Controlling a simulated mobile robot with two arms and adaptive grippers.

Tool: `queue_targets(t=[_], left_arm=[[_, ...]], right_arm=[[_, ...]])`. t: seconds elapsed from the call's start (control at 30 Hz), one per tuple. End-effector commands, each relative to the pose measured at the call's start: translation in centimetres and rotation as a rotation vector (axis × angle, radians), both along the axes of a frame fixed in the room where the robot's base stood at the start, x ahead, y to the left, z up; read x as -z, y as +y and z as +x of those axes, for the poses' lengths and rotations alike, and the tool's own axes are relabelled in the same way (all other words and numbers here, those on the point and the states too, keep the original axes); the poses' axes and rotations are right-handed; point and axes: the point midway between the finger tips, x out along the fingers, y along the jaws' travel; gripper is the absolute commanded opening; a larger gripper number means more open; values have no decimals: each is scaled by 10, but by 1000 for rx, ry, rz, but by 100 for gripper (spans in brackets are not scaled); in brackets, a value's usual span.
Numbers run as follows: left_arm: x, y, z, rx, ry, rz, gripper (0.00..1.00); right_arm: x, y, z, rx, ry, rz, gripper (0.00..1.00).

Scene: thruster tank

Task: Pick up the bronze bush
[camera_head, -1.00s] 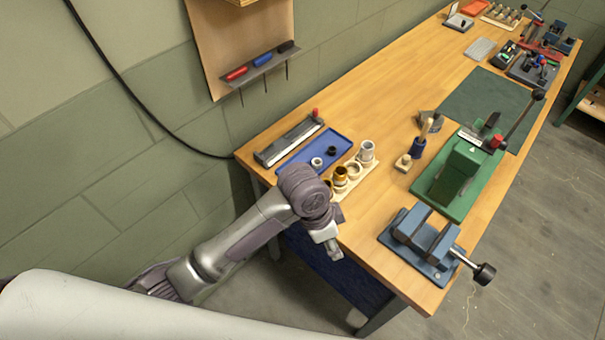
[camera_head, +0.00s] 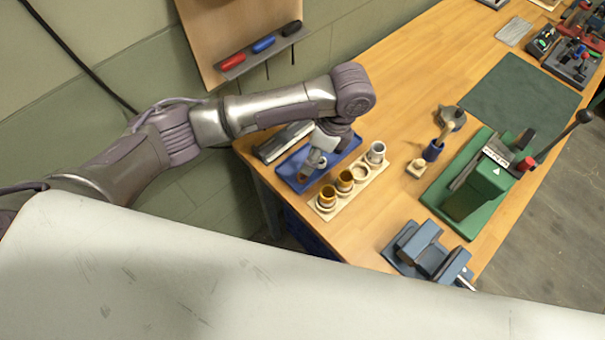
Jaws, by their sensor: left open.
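Two bronze-coloured bushes stand upright in a pale rack (camera_head: 338,210) near the table's front left edge. One bronze bush (camera_head: 327,196) is at the near end, and the other bronze bush (camera_head: 345,178) is beside it. I cannot tell which one the task means. My left gripper (camera_head: 309,173) points down over the blue tray (camera_head: 288,173), just left of the rack. It is open, appears empty, and looks apart from the bushes. It hides part of the tray and the small rings there. My right gripper is not in view.
The rack also holds a grey bush (camera_head: 376,153) at its far end. Bare wood lies between rack and vise.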

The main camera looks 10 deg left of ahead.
Motion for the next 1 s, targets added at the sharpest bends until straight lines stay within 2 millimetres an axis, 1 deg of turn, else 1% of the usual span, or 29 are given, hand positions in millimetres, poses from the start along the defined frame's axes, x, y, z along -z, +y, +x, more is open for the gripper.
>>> queue_targets(t=[0.03, 0.1, 0.17, 0.27, 0.37, 0.43, 0.53, 0.6, 0.7, 0.83, 0.93, 0.97, 1.0], left_arm=[[8, 3, -2, -2, 2, 3, 49], [17, 5, -2, -2, 1, 1, 49], [24, 7, -2, -2, -1, 0, 49], [30, 8, -3, -1, -1, 0, 49], [36, 10, -2, -2, 0, 1, 49], [45, 12, -1, -3, 0, 2, 49], [60, 15, 0, -2, 0, 2, 49], [71, 17, -1, -2, 0, 1, 49], [79, 20, -1, -1, -1, 1, 49], [82, 20, -2, 0, -3, 0, 49], [82, 20, -2, 0, -3, 0, 49], [82, 20, -2, 0, -3, 0, 47], [82, 20, -2, 0, -3, 0, 41]], right_arm=[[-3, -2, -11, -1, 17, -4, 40], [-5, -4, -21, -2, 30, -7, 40], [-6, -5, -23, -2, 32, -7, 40], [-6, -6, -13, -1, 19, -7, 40], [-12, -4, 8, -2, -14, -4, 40], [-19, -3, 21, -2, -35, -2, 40], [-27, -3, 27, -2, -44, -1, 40], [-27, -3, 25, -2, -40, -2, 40], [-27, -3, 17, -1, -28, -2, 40], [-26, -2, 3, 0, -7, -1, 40], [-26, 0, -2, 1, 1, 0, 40], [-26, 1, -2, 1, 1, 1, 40], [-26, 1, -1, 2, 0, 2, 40]])
